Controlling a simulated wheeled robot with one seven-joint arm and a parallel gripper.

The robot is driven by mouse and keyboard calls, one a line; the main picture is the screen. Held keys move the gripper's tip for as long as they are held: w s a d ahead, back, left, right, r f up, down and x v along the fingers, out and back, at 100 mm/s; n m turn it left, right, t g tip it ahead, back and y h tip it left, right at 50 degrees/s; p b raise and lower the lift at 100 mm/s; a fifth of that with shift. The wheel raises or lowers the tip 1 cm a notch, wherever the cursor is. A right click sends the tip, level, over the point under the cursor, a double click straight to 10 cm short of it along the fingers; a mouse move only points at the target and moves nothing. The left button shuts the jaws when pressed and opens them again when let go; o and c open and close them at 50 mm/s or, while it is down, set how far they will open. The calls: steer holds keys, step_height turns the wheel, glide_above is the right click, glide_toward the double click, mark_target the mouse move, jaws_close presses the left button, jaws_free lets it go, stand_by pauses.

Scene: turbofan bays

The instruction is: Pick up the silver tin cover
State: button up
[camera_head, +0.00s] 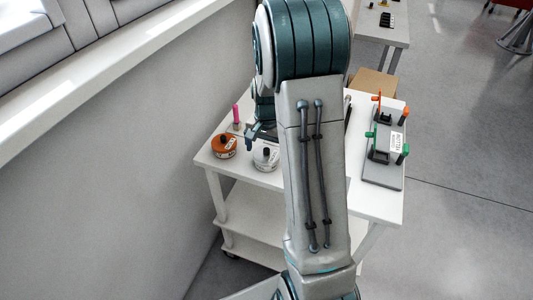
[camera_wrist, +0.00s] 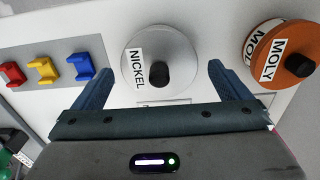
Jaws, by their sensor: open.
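The silver tin cover (camera_wrist: 178,62) shows in the wrist view as a round pale lid with a black knob and a NICKEL label. It lies just past my gripper (camera_wrist: 163,82), whose two fingers are open, one to each side of the cover's near part. The fingers hold nothing. In the head view the silver tin (camera_head: 265,157) stands on the white cart, partly hidden by my arm, and my gripper (camera_head: 258,138) is close above and behind it.
An orange MOLY tin (camera_wrist: 277,52) stands right of the silver one in the wrist view; the head view shows it (camera_head: 224,147) to the left. A pink item (camera_head: 236,113) stands behind. Red, yellow and blue holders (camera_wrist: 45,69) lie left. A grey fixture (camera_head: 383,168) occupies the cart's right side.

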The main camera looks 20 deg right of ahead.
steer(key=c, duration=1)
steer(key=shift+r, duration=0.1)
